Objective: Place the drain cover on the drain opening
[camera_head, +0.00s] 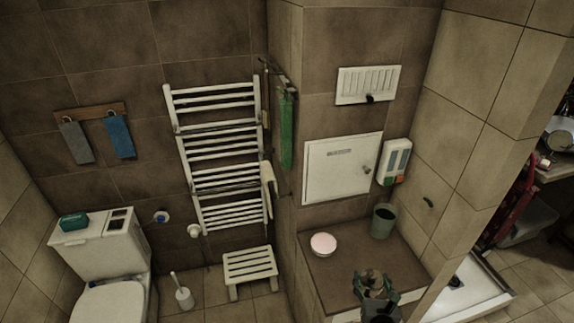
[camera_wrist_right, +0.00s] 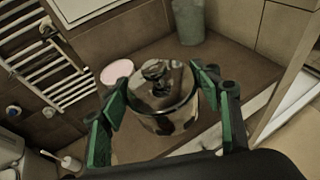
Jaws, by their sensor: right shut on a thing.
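My right gripper (camera_head: 376,288) is over the front of the brown ledge at the lower right. In the wrist view, its green fingers (camera_wrist_right: 162,92) are on either side of a shiny round metal thing (camera_wrist_right: 170,121) with a small knob on top. In the head view this metal thing (camera_head: 375,275) is small and partly hidden by the gripper. I cannot tell whether it is the drain cover, or whether it touches the ledge. I cannot make out a drain opening for certain. My left gripper is out of view.
On the brown ledge (camera_head: 345,262) stand a pink-topped round container (camera_head: 323,244) and a grey-green cup (camera_head: 382,221). A white tray (camera_head: 485,287) lies beyond the ledge's right side. A white stool (camera_head: 250,268), toilet (camera_head: 108,300) and towel rack (camera_head: 215,150) are to the left.

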